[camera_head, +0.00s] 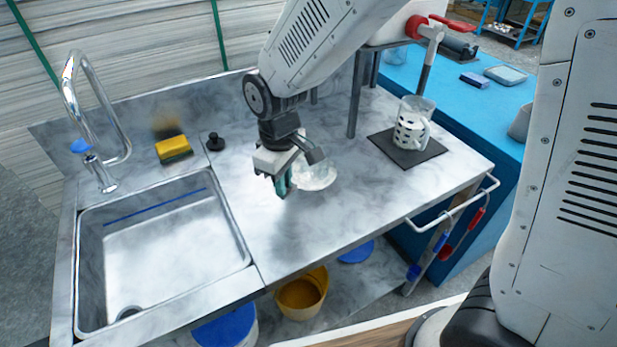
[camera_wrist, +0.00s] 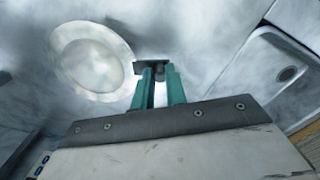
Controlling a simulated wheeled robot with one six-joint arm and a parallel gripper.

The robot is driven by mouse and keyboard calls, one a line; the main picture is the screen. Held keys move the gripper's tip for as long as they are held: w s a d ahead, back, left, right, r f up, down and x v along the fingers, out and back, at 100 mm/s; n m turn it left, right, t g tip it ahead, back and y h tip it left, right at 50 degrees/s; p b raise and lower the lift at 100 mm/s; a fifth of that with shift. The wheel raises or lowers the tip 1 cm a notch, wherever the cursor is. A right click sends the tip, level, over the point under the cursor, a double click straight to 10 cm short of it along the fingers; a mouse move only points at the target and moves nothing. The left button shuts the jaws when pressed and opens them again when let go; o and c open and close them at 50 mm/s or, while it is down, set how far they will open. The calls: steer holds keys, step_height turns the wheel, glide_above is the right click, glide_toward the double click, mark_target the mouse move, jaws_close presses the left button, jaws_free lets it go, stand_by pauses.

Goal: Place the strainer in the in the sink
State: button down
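A pale, see-through round dish with a wide rim, which looks like the strainer (camera_head: 317,176), lies on the steel counter. In the wrist view the round dish (camera_wrist: 92,62) is up and left of my fingers. My gripper (camera_head: 282,190) hangs over the counter, just left of the dish and apart from it. In the wrist view my green fingers (camera_wrist: 160,80) stand slightly apart. A small dark shape shows by their tips; I cannot tell what it is, and nothing clearly hangs from them in the head view. The sink (camera_head: 240,232) is at the left, empty, with its drain at the near corner.
A tall faucet (camera_head: 118,130) stands behind the sink. A yellow sponge (camera_head: 174,149) and a black knobbed object (camera_head: 214,142) lie near the sink's back edge. A mug (camera_head: 411,133) stands on a dark mat (camera_head: 386,143) at the right. The counter's front is clear.

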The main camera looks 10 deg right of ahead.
steer(key=shift+r, duration=0.1)
steer(key=shift+r, duration=0.5)
steer(key=s+d+r, duration=0.2)
steer(key=s, duration=0.5)
steer(key=s+d+r, duration=0.1)
steer(key=s+d, duration=0.1)
steer(key=s, duration=0.6)
steer(key=shift+s+d+r, duration=0.2)
steer(key=shift+s+r, duration=0.05)
steer(key=shift+r, duration=0.15)
steer(key=shift+d, duration=0.1)
